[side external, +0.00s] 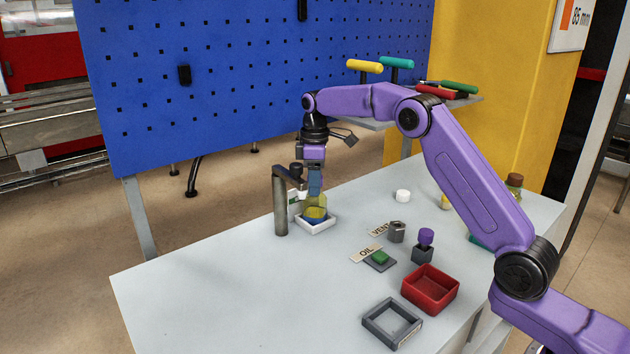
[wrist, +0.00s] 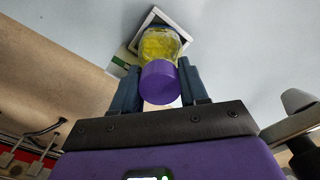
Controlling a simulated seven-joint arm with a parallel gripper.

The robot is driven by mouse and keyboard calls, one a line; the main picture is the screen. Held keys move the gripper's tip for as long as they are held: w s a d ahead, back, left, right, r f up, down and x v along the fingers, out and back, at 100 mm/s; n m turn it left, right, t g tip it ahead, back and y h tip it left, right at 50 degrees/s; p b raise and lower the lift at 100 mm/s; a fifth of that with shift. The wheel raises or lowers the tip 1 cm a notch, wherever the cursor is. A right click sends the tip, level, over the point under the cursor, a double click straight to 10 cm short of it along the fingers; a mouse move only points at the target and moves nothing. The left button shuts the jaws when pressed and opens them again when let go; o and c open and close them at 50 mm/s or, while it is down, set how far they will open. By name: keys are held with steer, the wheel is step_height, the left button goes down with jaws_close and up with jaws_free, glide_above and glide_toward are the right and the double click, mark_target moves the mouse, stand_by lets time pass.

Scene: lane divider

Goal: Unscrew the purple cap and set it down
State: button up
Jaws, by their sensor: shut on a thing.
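The purple cap (wrist: 160,84) sits between the two fingers of my gripper (wrist: 159,76) in the wrist view. The fingers are shut on its sides. Beyond the cap is a clear jar with yellow contents (wrist: 158,43); the cap appears in line with its mouth, and I cannot tell whether the thread is engaged. In the side view my gripper (side external: 315,184) points down over the jar (side external: 316,203), which stands in a white square holder (side external: 318,228). The cap is hidden by the fingers there.
A dark post with an overhanging arm (side external: 280,208) stands close left of the jar. The front left table is clear.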

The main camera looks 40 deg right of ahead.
steer(key=shift+n, duration=0.4)
steer(key=shift+n, duration=0.8)
steer(key=o, duration=0.7)
steer(key=shift+c, duration=0.2)
steer(key=shift+m, duration=0.9)
